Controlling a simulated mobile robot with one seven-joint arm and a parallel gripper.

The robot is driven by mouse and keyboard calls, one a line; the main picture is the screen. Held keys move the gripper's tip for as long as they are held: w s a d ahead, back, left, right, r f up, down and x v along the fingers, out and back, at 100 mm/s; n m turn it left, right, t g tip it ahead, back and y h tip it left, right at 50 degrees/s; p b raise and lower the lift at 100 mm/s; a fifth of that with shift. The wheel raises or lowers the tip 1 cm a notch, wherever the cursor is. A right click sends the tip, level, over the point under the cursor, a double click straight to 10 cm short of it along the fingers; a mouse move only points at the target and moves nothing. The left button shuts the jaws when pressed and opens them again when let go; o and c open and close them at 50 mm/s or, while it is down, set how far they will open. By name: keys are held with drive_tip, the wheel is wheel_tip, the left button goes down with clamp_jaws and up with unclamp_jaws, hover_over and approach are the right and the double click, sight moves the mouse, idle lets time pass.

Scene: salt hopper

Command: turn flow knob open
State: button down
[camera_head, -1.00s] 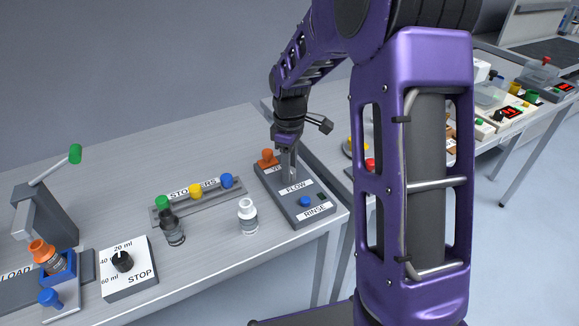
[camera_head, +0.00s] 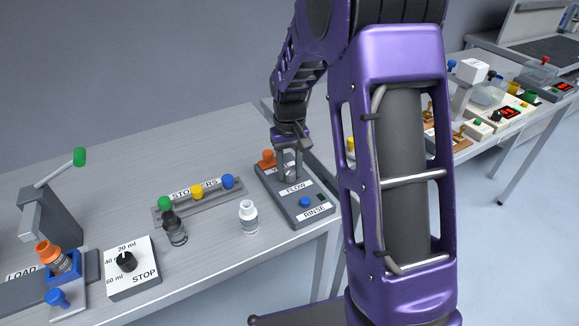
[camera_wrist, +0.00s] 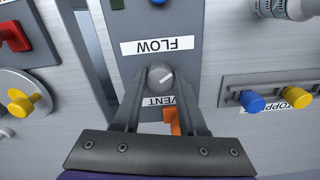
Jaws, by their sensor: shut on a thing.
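The flow knob (camera_wrist: 160,76) is a round grey knob with a white pointer line, on a dark grey panel (camera_head: 300,213). My gripper (camera_wrist: 160,73) is shut on the knob, one finger on each side. In the head view my gripper (camera_head: 288,172) points down at the panel behind the FLOW label (camera_head: 296,189), and its fingers mostly hide the knob.
An orange vent knob (camera_head: 267,158) is close behind my fingers, and a blue rinse knob (camera_head: 305,202) is at the panel's front. A gap separates this table from the right one.

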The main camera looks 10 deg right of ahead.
sight(289, 171)
drive_tip(key=m+p, duration=0.1)
drive_tip(key=m, duration=0.5)
drive_tip(key=shift+m, duration=0.3)
idle(0.4)
drive_tip(key=shift+c, duration=2.3)
unclamp_jaws()
drive_tip(key=shift+r, duration=0.1)
wheel_tip(289, 171, up, 17)
drive_tip(key=p, duration=0.2)
drive_tip(key=shift+r, duration=0.15)
